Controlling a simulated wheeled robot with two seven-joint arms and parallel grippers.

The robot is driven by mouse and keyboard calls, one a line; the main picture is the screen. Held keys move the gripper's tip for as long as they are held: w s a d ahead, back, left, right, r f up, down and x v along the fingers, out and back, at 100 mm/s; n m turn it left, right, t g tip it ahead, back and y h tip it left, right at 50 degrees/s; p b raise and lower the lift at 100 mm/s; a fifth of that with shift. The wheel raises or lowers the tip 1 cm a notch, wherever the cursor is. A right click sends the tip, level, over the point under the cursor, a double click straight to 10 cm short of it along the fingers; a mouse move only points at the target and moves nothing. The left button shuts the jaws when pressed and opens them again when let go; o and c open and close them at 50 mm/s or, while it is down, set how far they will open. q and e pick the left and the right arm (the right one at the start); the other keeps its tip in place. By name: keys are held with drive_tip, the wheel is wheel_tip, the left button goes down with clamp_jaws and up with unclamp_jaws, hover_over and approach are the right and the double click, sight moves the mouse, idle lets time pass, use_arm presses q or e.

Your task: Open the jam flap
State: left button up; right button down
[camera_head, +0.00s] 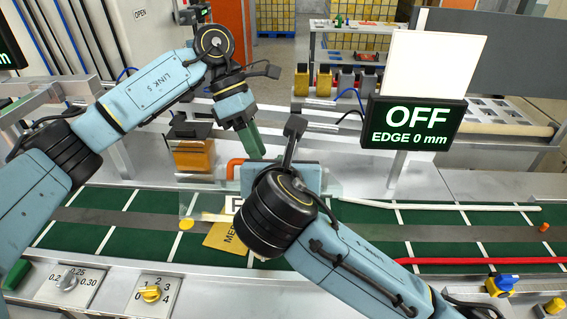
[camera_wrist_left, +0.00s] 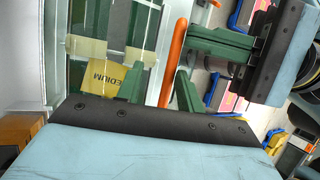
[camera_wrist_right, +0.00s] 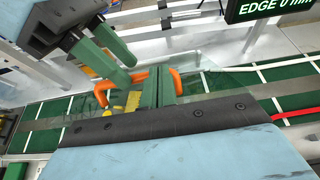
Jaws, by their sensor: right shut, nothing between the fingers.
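The jam flap is a clear panel over the green belt, with an orange bar handle (camera_head: 235,166). The clear panel shows in the right wrist view (camera_wrist_right: 205,80), where the handle (camera_wrist_right: 125,82) passes behind my right fingers. My left gripper (camera_head: 257,152) points down just above and behind the handle. Its green fingers stand apart in the left wrist view (camera_wrist_left: 158,82), with the handle (camera_wrist_left: 172,62) showing between them. My right gripper (camera_wrist_right: 158,72) is shut and empty near the handle. In the head view my own wrist hides most of it. I cannot tell whether either gripper touches the handle.
A yellow card marked MEDIUM (camera_head: 222,238) lies under the flap area. A display (camera_head: 415,125) reads OFF, EDGE 0 mm. Knobs (camera_head: 151,293) line the front panel. A red rail (camera_head: 480,261) runs along the belt's right front.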

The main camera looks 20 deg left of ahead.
use_arm(q)
drive_tip(key=shift+r, duration=0.15)
use_arm(e)
drive_tip(key=shift+d+f, duration=0.1)
drive_tip(key=shift+f, duration=0.2)
